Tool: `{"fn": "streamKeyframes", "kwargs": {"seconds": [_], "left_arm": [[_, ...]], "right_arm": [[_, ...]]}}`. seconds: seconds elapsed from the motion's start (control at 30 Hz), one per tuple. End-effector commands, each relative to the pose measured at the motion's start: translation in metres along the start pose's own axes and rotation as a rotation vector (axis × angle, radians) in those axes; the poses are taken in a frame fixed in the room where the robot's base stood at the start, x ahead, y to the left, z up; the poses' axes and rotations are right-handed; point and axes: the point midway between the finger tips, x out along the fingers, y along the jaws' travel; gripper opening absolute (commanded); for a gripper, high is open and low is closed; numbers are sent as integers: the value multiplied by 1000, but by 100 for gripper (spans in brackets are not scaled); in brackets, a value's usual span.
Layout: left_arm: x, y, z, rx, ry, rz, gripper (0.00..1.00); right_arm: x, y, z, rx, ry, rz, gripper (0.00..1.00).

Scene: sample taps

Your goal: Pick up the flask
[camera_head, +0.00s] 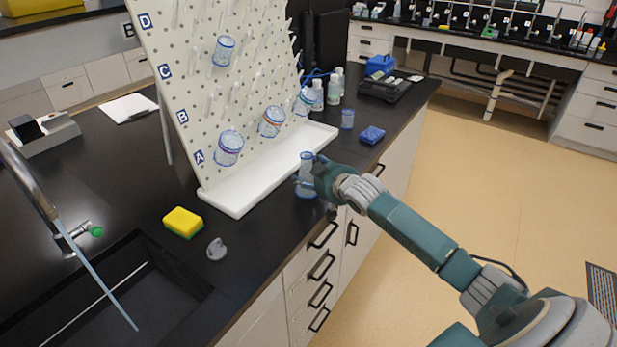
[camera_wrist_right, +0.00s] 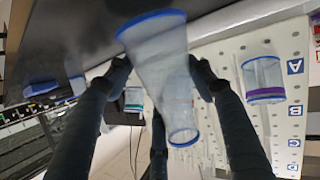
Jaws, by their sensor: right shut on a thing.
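The flask (camera_head: 306,187) is clear with a bluish tint and stands near the front edge of the black counter, in front of the white tray of the pegboard. My right gripper (camera_head: 315,170) is at its upper part, shut on it. In the right wrist view the flask (camera_wrist_right: 160,75) is between the fingers of the right gripper (camera_wrist_right: 158,75), its wide blue-rimmed base near the dark counter. Whether the base touches the counter is hard to tell. My left gripper is not in view.
A white pegboard (camera_head: 180,60) holding several beakers stands behind, on a white tray (camera_head: 232,203). A yellow sponge (camera_head: 183,222) and a sink (camera_head: 100,300) are at left.

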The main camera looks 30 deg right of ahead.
Motion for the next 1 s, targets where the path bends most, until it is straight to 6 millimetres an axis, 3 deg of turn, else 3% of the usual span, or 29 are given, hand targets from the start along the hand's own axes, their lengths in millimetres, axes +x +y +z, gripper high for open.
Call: {"fn": "streamKeyframes", "kwargs": {"seconds": [0.17, 0.6, 0.8, 1.0], "left_arm": [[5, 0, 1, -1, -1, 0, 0], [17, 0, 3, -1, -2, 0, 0], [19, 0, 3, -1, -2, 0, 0], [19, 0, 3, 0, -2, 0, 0]], "right_arm": [[-12, 6, -31, -2, 8, 1, 28], [-58, 27, -140, 0, 7, 1, 28], [-68, 32, -165, 2, 4, -1, 28], [-71, 33, -172, 1, 1, -1, 28]]}}
